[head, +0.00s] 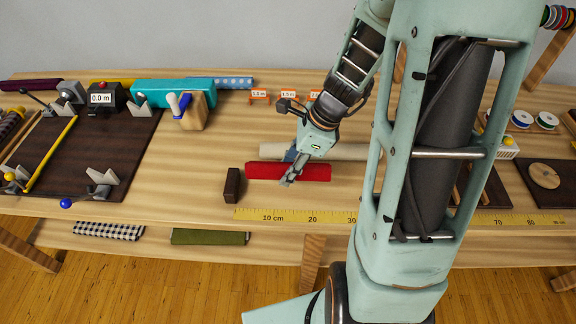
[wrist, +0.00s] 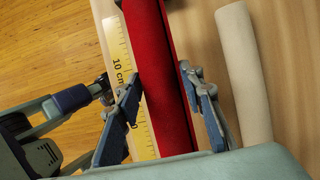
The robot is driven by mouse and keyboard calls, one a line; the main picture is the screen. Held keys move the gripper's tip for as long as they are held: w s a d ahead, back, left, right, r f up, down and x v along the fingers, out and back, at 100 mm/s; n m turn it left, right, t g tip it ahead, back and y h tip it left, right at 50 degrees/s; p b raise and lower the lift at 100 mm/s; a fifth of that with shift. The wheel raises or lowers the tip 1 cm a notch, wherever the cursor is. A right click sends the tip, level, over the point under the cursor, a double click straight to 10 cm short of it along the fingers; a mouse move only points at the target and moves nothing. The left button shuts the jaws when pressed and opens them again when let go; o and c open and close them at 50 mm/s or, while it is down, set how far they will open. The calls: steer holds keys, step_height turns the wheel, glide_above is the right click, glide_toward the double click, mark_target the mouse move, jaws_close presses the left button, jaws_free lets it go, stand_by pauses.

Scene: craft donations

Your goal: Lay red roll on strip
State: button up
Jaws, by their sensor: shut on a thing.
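The red roll (head: 315,172) lies lengthwise along the table, behind the yellow measuring strip (head: 262,214) and roughly parallel to it. My gripper (head: 290,178) is shut on the roll. In the wrist view, the red roll (wrist: 154,40) runs between the two blue-grey fingers of my gripper (wrist: 160,78), one on each side. The measuring strip (wrist: 117,47) shows to the left of the roll there, partly hidden by a finger. I cannot tell whether the roll touches the table. My arm hides the middle of the strip in the head view.
A dark brown block (head: 232,185) stands just left of the roll, by the strip's left end. A cream roll (head: 350,152) lies close behind; it also shows in the wrist view (wrist: 242,70). A dark board with clamps (head: 75,150) is at the left.

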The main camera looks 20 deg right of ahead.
mark_target(308, 165)
steer(key=shift+f+b, duration=2.65)
steer(key=shift+f, duration=0.6)
steer(key=o, duration=1.3)
steer(key=v, duration=1.2)
